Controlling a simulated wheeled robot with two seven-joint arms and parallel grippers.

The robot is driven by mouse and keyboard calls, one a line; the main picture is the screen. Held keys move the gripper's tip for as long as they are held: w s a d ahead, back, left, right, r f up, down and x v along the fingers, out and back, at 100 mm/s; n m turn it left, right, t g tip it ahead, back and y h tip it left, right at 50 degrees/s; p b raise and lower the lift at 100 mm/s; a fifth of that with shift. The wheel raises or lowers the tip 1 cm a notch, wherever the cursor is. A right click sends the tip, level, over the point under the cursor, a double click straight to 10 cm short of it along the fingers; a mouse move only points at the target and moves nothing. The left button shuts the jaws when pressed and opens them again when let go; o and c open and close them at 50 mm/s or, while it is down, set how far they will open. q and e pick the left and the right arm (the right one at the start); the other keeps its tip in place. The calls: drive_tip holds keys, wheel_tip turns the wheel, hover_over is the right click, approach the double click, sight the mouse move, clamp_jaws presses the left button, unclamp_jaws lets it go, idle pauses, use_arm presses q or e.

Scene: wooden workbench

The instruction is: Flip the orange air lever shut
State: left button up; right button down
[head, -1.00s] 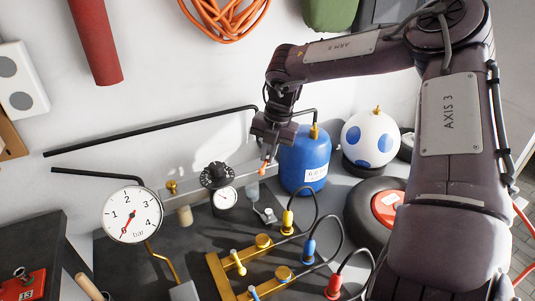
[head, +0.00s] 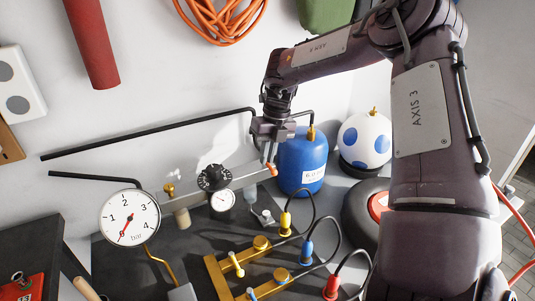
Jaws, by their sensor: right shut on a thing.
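The orange air lever (head: 271,169) shows as a small orange tip at the end of the grey metal rail, just left of the blue tank. My right gripper (head: 268,157) comes down from above and is shut on the lever. Its fingers hide most of the lever, so its exact angle is hard to tell. The rail (head: 236,176) runs left from there past a black regulator knob (head: 213,177) and a small gauge (head: 222,200). My left gripper is not in view.
A blue tank (head: 303,160) stands close right of the gripper, with a blue-spotted white ball (head: 364,141) beyond. A large bar gauge (head: 130,217) stands left. In front is a yellow manifold (head: 222,277) with hoses and coloured plugs. Black pipes run along the wall.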

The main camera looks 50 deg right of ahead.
drive_tip(key=shift+w+r, duration=0.1)
idle(0.5)
drive_tip(key=c, duration=1.5)
unclamp_jaws()
drive_tip(key=shift+c, duration=0.2)
